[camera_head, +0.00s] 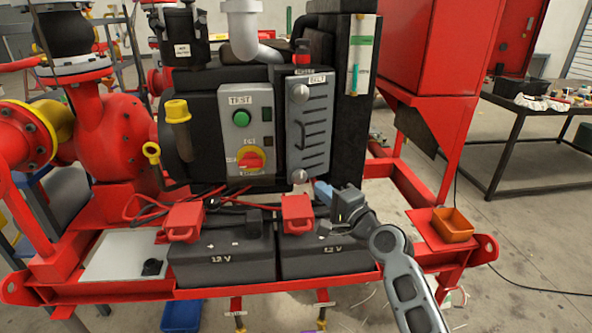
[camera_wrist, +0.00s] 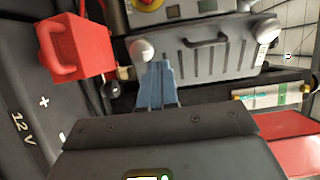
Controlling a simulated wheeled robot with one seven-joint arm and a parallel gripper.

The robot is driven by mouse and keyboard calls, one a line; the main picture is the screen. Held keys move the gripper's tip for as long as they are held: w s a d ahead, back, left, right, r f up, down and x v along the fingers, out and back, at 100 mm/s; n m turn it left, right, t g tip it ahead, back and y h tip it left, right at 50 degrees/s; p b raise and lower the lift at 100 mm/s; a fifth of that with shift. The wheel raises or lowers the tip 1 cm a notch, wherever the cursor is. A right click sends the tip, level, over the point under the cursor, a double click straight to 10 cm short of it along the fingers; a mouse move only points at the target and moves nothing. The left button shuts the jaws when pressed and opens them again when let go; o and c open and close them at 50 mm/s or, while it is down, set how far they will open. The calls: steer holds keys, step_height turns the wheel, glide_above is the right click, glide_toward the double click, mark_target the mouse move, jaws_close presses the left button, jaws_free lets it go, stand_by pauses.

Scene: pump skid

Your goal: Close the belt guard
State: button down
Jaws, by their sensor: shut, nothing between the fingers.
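The belt guard (camera_head: 312,122) is a grey louvred panel with a dark handle on its left side and a round knob at top and bottom. It stands upright on the front of the black housing, right of the control panel. I cannot tell whether it sits fully flush. In the wrist view the guard (camera_wrist: 205,52) lies across the top, with its handle and both knobs showing. My gripper (camera_head: 322,190) is below and just right of the guard's lower knob. Its blue fingers (camera_wrist: 157,68) are shut and empty, pointing toward that knob; contact cannot be told.
Two 12 V batteries (camera_head: 225,262) with red terminal covers (camera_head: 297,213) sit below the guard, by my arm. A grey control panel (camera_head: 246,135) is to the left. An orange tray (camera_head: 453,224) is on the red frame at right. A dark workbench (camera_head: 520,132) stands farther right.

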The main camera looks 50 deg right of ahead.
mark_target(287, 159)
steer(key=p+x, duration=0.1)
steer(key=x, duration=1.1)
steer(key=shift+w+d+p, duration=0.15)
steer(key=shift+w+p, duration=0.15)
steer(key=shift+p, duration=0.1)
steer(key=b+x, duration=0.2)
steer(key=x, duration=0.3)
steer(key=shift+w+f, duration=0.1)
steer(key=shift+w, duration=0.2)
steer(key=shift+w+d+b, duration=0.2)
steer(key=shift+w+b, duration=0.1)
steer(key=shift+b, duration=0.1)
steer(key=shift+r, duration=0.3)
steer(key=shift+w, duration=0.1)
